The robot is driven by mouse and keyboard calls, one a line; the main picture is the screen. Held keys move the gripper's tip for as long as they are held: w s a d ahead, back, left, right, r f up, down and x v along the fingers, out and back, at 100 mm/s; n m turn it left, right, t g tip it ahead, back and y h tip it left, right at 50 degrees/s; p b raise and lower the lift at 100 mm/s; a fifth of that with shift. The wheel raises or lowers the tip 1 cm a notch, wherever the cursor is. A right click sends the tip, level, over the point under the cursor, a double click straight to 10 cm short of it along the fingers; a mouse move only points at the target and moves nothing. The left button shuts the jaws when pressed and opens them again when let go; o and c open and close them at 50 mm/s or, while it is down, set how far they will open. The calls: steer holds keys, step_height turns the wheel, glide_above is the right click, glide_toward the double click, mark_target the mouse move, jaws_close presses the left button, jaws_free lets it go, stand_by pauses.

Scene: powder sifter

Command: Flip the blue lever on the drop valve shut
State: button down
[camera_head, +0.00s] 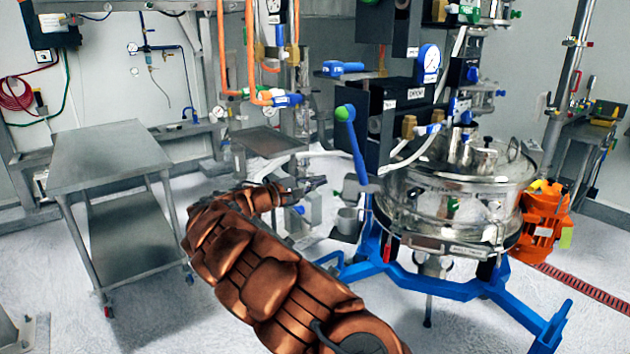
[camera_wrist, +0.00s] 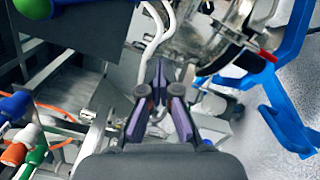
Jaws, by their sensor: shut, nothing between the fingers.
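A long blue lever (camera_head: 355,150) with a green ball knob (camera_head: 345,113) stands steeply, tilted a little, left of the steel sifter vessel (camera_head: 450,205). Its lower end meets a grey metal part near a small steel cup. My gripper (camera_head: 322,182) is left of the lever's lower end, pointing right; I see no clear contact. In the wrist view my gripper (camera_wrist: 161,80) has its dark fingers drawn together, with nothing held between them. A blue piece (camera_wrist: 34,8) with green beside it shows at the top left corner there; I cannot tell if it is the same lever.
A blue floor frame (camera_head: 440,285) carries the vessel. An orange motor (camera_head: 540,215) is at its right. A steel table (camera_head: 110,155) stands at the left. White floor is open at lower left.

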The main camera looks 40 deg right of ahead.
steer(key=s+d+r+p, duration=0.1)
steer(key=s+d+p, duration=0.1)
steer(key=s+d, duration=0.2)
steer(key=shift+d+r+p, duration=0.4)
steer(key=shift+d, duration=1.15)
